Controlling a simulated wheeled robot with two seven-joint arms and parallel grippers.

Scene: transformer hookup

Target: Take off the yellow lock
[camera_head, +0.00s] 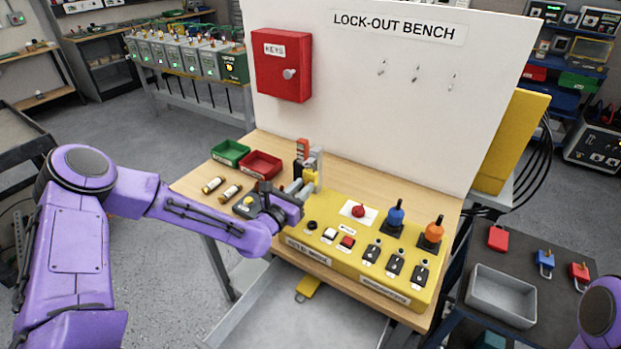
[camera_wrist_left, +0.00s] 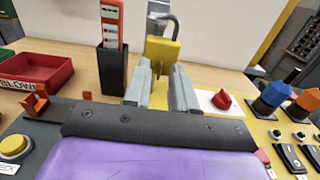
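The yellow lock (camera_wrist_left: 162,52) hangs upright by its grey shackle in the wrist view, just beyond my left fingertips. In the head view the yellow lock (camera_head: 311,178) shows near the back left of the yellow control panel (camera_head: 330,257), partly hidden by my gripper. My left gripper (camera_head: 298,188) points at it. In the wrist view the two grey fingers of my left gripper (camera_wrist_left: 163,88) stand apart with a gap between them, lined up with the lock's body; whether they touch it I cannot tell. My right gripper is out of view.
A black holder (camera_wrist_left: 112,72) with a red-and-white tag stands just left of the lock. A red tray (camera_head: 261,164) and green tray (camera_head: 230,152) sit farther left. Red, blue and orange knobs rise from the panel. A yellow object (camera_head: 308,288) lies below the bench front.

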